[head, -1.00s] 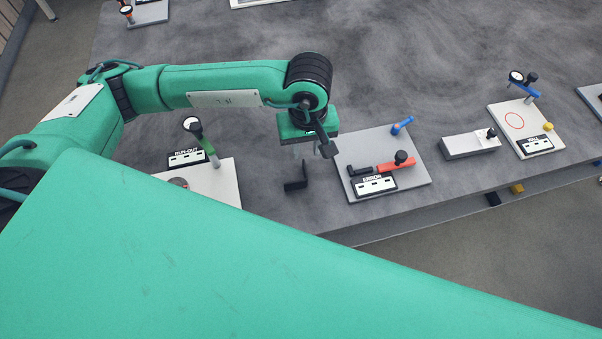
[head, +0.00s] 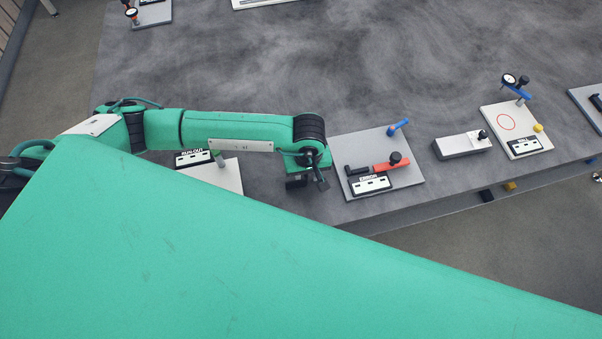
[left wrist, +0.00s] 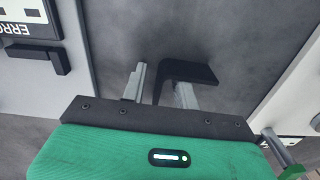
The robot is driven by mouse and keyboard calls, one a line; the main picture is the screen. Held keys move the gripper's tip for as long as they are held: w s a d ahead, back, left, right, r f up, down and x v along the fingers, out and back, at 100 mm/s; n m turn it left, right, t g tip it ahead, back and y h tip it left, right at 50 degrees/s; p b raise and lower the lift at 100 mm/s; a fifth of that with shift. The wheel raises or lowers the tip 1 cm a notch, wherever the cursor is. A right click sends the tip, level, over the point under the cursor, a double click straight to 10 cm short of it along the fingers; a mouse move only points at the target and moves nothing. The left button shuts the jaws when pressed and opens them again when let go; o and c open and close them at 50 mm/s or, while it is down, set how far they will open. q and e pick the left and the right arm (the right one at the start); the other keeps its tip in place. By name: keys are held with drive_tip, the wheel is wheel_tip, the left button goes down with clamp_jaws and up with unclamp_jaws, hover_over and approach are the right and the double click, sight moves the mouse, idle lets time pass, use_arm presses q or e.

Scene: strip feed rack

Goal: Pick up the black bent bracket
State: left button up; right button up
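The black bent bracket (left wrist: 190,72) stands on the grey table, and the left wrist view shows its flat flange and a leg bent off it. My left gripper (left wrist: 160,88) is open, with its two grey fingers on either side of the bracket's leg. A gap shows beside the leg, so the fingers do not look closed on it. In the head view my left gripper is low over the table and largely hides the bracket, and its fingertips are hidden. My right gripper is in neither view.
A grey plate (head: 408,190) marked ERROR, with a red lever (head: 385,167) and a blue peg (head: 398,126), lies just right of the gripper. A white RUN-OUT plate (head: 230,178) is to the left. The table's front edge is close by.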

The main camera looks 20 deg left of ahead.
use_arm(q)
drive_tip(key=shift+f, duration=0.15)
drive_tip(key=shift+c, duration=0.4)
clamp_jaws()
drive_tip(key=shift+w+r, duration=0.1)
drive_tip(key=shift+r, duration=0.1)
